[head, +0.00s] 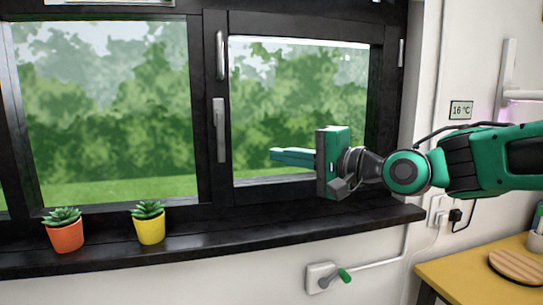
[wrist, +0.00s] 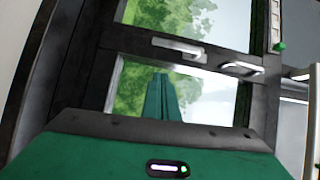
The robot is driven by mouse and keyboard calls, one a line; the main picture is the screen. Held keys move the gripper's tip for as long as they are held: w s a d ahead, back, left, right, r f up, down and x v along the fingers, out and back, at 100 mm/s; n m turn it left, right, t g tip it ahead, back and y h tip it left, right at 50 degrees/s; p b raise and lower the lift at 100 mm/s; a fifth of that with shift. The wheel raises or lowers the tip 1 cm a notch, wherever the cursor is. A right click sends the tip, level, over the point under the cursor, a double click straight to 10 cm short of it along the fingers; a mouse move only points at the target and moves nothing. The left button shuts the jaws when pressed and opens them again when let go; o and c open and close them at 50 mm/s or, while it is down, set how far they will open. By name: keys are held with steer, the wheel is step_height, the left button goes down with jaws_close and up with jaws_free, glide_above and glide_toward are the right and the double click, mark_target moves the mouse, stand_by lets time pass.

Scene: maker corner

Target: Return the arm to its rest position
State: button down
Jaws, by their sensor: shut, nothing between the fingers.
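My gripper (head: 274,155) is green and grey, at the end of my green and black arm, which reaches in from the right in the head view. Its fingers are shut and empty, pointing left in front of the right window pane. In the wrist view the green fingers (wrist: 160,98) show together ahead of the green gripper body, against the window. I cannot tell the exact gap between the fingertips and the glass.
A black sill (head: 210,243) runs below the window (head: 105,110). An orange pot (head: 66,236) and a yellow pot (head: 150,229) with plants stand on it.

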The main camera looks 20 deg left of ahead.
steer(key=shift+s+d, duration=0.15)
steer(key=shift+d, duration=0.35)
steer(key=w+d+f+t+h, duration=0.1)
steer(key=w+d+f+h, duration=0.15)
steer(key=d+f, duration=0.4)
steer(key=w+d+f+h, duration=0.1)
steer(key=d+f+h, duration=0.25)
steer(key=d, duration=0.65)
steer(key=w+d+f+t+h, duration=0.15)
steer(key=d+f+h, duration=0.3)
steer(key=d, duration=0.45)
steer(key=s+d+f+m+g+h, duration=0.1)
steer(key=s+d+f+h, duration=0.2)
steer(key=d, duration=0.6)
steer(key=s+d+f+g+h, duration=0.1)
steer(key=s+d+f+g, duration=0.3)
steer(key=d, duration=0.6)
steer(key=s+d+f+g, duration=0.1)
steer(key=s+d+f, duration=0.1)
steer(key=s+d, duration=0.3)
steer(key=s+d+f+m+g+h, duration=0.1)
steer(key=s+d+f, duration=0.2)
steer(key=s, duration=0.9)
steer(key=s+d+f+m+g, duration=0.1)
steer(key=s+d+f+g, duration=0.1)
steer(key=s+d, duration=0.4)
steer(key=shift+s+d+f+h, duration=0.35)
steer(key=shift+s+f, duration=0.4)
steer(key=shift+s, duration=0.5)
